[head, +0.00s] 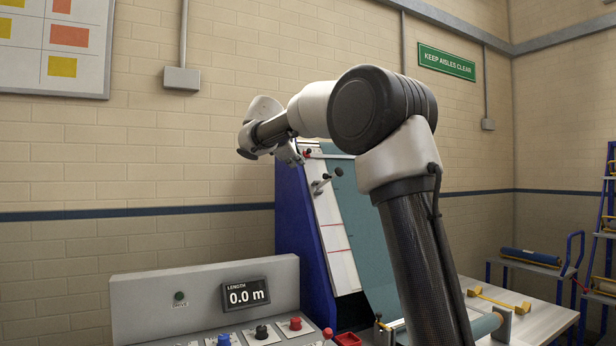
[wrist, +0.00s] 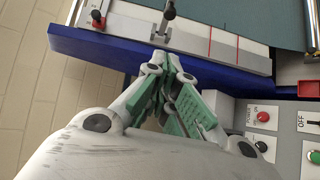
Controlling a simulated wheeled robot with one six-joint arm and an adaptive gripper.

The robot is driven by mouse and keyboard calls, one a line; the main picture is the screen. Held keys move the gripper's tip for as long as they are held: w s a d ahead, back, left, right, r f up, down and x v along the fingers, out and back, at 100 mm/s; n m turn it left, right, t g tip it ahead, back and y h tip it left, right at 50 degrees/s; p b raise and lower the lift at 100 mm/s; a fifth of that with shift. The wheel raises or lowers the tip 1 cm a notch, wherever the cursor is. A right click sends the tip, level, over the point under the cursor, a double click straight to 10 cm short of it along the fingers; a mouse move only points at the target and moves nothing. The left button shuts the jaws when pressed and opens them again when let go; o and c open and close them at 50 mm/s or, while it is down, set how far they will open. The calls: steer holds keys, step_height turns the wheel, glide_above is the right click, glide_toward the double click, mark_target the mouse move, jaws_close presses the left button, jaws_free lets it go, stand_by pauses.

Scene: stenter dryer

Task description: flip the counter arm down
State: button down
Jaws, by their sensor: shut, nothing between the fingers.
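A short metal lever with a dark round end (head: 320,184), which looks like the counter arm, sticks out from the white panel on the blue frame. In the wrist view the lever (wrist: 166,22) stands just beyond my fingertips. My gripper (head: 297,154) is at the upper left of that panel in the head view, above and left of the lever. In the wrist view my gripper (wrist: 166,62) has its green-padded fingers together with nothing held. I cannot tell whether the fingertips touch the lever's base. A red knob (wrist: 97,19) sits to the left on the same panel.
A control console (head: 205,295) with several buttons and a display (head: 246,296) reading 0.0 m stands at the lower left. Teal fabric (head: 350,230) runs down beside the white panel (head: 340,262). A blue frame edge (wrist: 90,48) lies close to my fingers.

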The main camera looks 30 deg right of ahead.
steer(key=shift+f, duration=0.1)
steer(key=s+d+x, duration=0.1)
steer(key=d+x, duration=0.1)
steer(key=x, duration=1)
steer(key=shift+d+r, duration=0.25)
steer(key=shift+d, duration=0.05)
steer(key=shift+s+d, duration=0.1)
steer(key=shift+s+d+r+y, duration=0.1)
steer(key=shift+d+y, duration=0.1)
steer(key=shift+y, duration=0.3)
